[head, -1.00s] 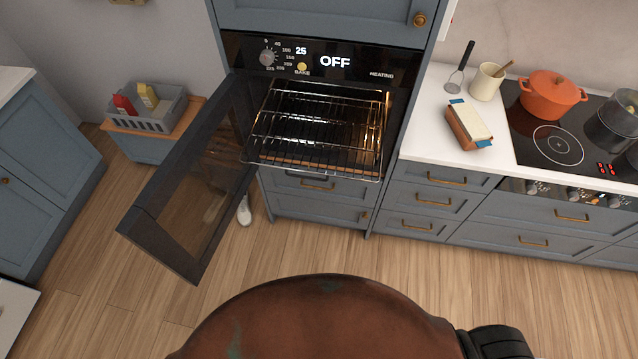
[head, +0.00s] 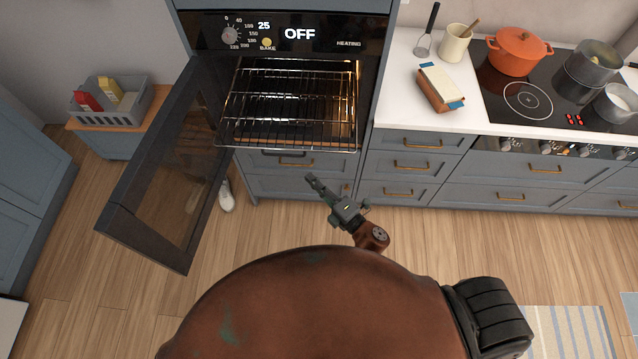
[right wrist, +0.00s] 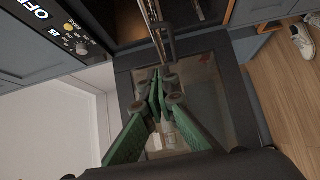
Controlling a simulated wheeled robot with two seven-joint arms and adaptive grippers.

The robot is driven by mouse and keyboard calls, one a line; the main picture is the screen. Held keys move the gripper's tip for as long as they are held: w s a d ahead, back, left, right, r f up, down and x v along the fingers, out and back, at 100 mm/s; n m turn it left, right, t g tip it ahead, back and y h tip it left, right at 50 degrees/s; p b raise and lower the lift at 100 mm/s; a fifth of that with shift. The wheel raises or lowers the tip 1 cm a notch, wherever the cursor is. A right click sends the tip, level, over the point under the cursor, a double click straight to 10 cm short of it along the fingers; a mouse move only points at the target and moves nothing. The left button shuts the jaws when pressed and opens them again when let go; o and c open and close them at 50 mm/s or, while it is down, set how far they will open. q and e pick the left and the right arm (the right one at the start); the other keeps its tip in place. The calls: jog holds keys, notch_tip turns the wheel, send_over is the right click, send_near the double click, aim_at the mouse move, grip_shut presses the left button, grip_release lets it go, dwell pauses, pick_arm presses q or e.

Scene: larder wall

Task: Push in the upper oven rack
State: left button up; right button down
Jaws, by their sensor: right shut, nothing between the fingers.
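The oven (head: 300,35) stands open in the tall cabinet. Its wire rack (head: 287,148) sticks out of the opening, its front bar ahead of the oven face. More rack bars show behind it; I cannot clearly separate upper from lower rack. The oven door (head: 118,225) is swung open to the left. My right gripper (head: 311,180) is shut and empty, below and in front of the rack's front bar in the head view. In the right wrist view its green fingers (right wrist: 161,92) are together, with rack bars (right wrist: 160,35) just beyond the tips. My left gripper is not in view.
Drawers (head: 300,185) lie below the oven. A white counter (head: 400,95) at right holds a utensil pot, a loaf-like box and a hob (head: 530,95) with pots. A grey basket (head: 115,105) stands left, beyond the door.

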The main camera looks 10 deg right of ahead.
jog(key=w+a, duration=0.1)
jog(key=w, duration=0.7)
jog(key=shift+w+p, duration=0.25)
jog(key=shift+p, duration=0.15)
